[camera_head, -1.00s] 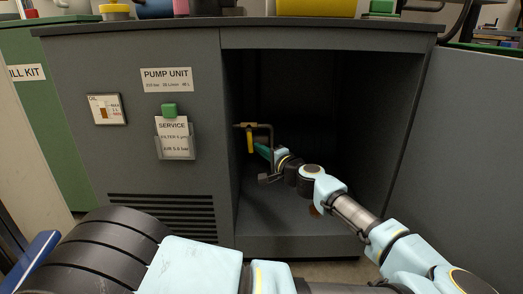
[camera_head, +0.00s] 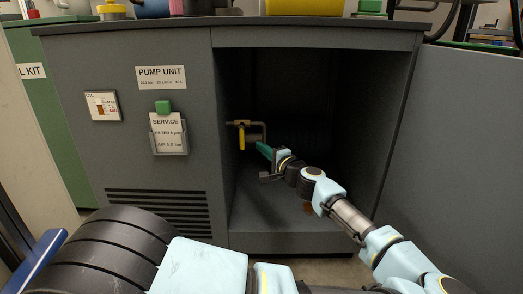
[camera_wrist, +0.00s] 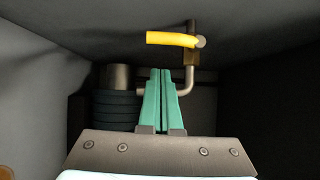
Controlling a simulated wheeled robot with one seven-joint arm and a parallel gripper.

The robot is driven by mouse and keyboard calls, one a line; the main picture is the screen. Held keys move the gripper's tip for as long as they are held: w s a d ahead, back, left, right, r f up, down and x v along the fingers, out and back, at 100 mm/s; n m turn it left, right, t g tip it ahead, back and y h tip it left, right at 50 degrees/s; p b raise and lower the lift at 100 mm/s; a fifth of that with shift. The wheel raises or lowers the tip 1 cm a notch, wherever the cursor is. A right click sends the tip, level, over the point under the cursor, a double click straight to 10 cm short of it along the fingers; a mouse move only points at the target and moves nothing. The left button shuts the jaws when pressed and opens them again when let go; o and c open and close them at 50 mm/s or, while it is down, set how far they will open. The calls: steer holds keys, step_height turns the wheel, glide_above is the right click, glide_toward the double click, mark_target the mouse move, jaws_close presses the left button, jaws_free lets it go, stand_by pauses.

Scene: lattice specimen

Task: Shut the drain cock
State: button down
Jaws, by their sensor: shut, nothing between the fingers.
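The drain cock has a yellow lever (camera_head: 242,139) that hangs straight down from a brass pipe (camera_head: 238,123) at the left inside the open cabinet. In the wrist view the yellow lever (camera_wrist: 171,39) lies sideways, reaching left from its pivot on the brass valve body (camera_wrist: 193,58). My gripper (camera_head: 260,146) is inside the cabinet, just right of the lever and slightly below its middle. Its green fingers (camera_wrist: 164,72) are closed together and empty in the wrist view. The fingertips are apart from the lever there.
The pump unit cabinet (camera_head: 165,185) surrounds the opening, and its door (camera_head: 470,150) stands open at the right. A dark ribbed cylinder with a metal top (camera_wrist: 116,78) sits left of my fingers. The cabinet floor (camera_head: 262,218) looks mostly clear.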

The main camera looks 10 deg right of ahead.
steer(key=p+v, duration=0.2)
steer(key=v, duration=0.8)
steer(key=shift+d, duration=0.2)
